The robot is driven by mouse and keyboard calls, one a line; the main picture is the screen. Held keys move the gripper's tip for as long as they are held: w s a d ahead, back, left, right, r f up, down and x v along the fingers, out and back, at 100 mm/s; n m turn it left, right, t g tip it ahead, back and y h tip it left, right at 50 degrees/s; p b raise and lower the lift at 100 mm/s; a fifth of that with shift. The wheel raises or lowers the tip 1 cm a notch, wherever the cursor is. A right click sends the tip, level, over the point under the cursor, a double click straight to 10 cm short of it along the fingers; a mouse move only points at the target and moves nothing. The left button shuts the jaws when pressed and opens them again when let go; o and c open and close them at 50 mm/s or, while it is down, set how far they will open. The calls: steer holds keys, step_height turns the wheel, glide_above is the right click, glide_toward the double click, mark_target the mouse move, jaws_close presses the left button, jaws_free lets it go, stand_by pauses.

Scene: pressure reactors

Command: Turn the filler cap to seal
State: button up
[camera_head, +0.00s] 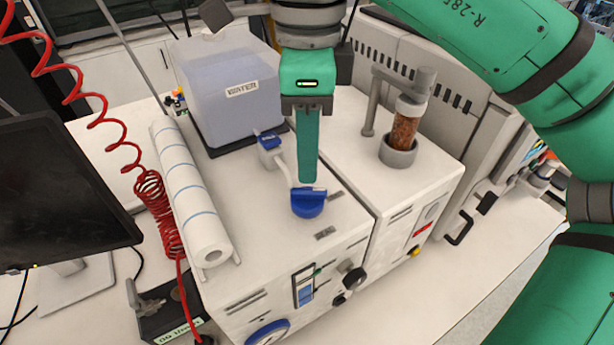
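A blue round cap (308,203), which looks like the filler cap, sits on the white top of the left reactor unit (240,190). A pale curved piece (284,173) runs from it to a smaller blue-topped fitting (270,142) behind. My gripper (308,180) points down from above, its tip at the cap's back edge in the picture. The fingers show as one green slab, so I cannot tell their gap or whether they touch the cap.
A translucent lidded container (228,95) stands behind, and a paper roll (190,195) lies left. A glass cylinder with brown contents (405,130) stands on the right unit. A red coiled hose (150,190) and dark monitor (60,195) are at left.

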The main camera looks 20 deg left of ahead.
mark_target(307, 190)
step_height(307, 190, down, 4)
steer(key=shift+d+f, duration=0.1)
steer(key=shift+d, duration=0.05)
steer(key=shift+s+a+f, duration=0.1)
steer(key=shift+a+f, duration=0.1)
steer(key=shift+f, duration=0.65)
steer(key=shift+d, duration=0.1)
jaws_close()
